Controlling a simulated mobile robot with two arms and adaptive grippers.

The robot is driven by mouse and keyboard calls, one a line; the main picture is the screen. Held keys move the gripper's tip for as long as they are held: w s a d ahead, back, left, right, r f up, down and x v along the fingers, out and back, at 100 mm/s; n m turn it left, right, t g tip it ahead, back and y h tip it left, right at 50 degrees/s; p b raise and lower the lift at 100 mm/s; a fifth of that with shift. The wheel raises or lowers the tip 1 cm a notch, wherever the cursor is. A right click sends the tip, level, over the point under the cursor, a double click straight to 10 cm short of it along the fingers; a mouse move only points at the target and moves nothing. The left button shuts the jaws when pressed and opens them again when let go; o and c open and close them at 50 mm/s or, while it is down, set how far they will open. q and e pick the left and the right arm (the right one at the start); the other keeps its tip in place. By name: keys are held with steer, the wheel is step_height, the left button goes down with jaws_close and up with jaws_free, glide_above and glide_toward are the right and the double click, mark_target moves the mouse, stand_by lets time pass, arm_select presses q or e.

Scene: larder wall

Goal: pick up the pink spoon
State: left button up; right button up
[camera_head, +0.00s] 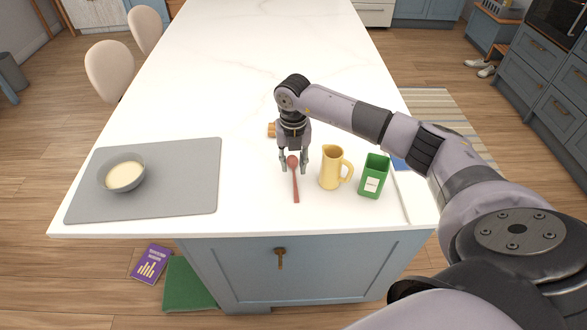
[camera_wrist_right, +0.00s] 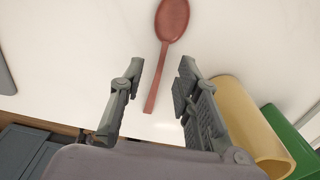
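The pink spoon (camera_head: 295,180) lies on the white countertop near its front edge, bowl away from me and handle toward the edge. In the right wrist view the spoon (camera_wrist_right: 163,50) shows whole, with its handle end between the fingertips. My right gripper (camera_head: 294,168) points down over the spoon, its two fingers apart on either side of the spoon's bowl in the head view. In the right wrist view the right gripper (camera_wrist_right: 157,82) is open with nothing held. I cannot tell the exact height of the fingertips above the counter. My left gripper is not in view.
A yellow jug (camera_head: 331,168) stands just right of the spoon, close to the right gripper. A green container (camera_head: 373,177) stands beyond it. A grey mat (camera_head: 190,180) with a bowl (camera_head: 123,174) is at left. A small wooden item (camera_head: 271,130) lies behind the gripper.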

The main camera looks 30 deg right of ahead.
mark_target(294, 176)
steer(key=shift+f, duration=1.3)
steer(key=shift+c, duration=0.4)
jaws_close()
